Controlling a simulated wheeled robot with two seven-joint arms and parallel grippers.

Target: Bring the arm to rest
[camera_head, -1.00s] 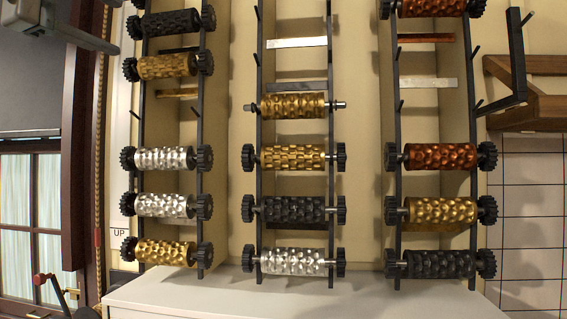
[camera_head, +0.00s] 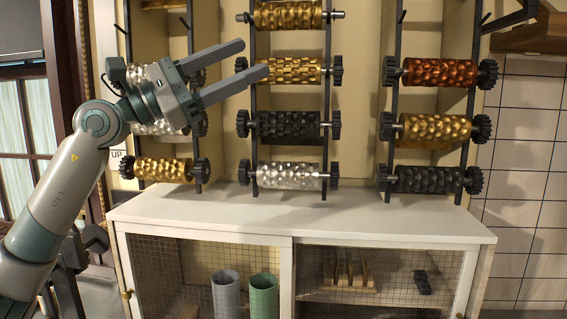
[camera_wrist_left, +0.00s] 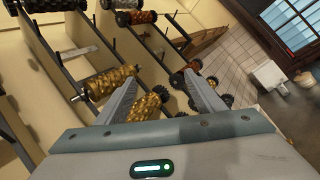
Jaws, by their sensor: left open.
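My left arm comes in from the left in the head view. Its gripper (camera_head: 254,60) is open, with two grey fingers pointing right and slightly up. Nothing is between the fingers. They are in front of the left and middle roller racks; the lower fingertip overlaps the gold roller (camera_head: 291,71) in the picture, and I cannot tell that they touch. In the left wrist view the open fingers (camera_wrist_left: 162,93) show with a gold roller (camera_wrist_left: 145,104) beyond them. The gripper hides parts of the silver rollers on the left rack. My right gripper is not in view.
A white cabinet (camera_head: 300,222) with mesh doors stands below the racks; its top is clear. A black roller (camera_head: 288,124) and a silver roller (camera_head: 290,176) hang on the middle rack. A copper roller (camera_head: 439,73) hangs on the right rack. A wooden bracket (camera_head: 530,33) is at upper right.

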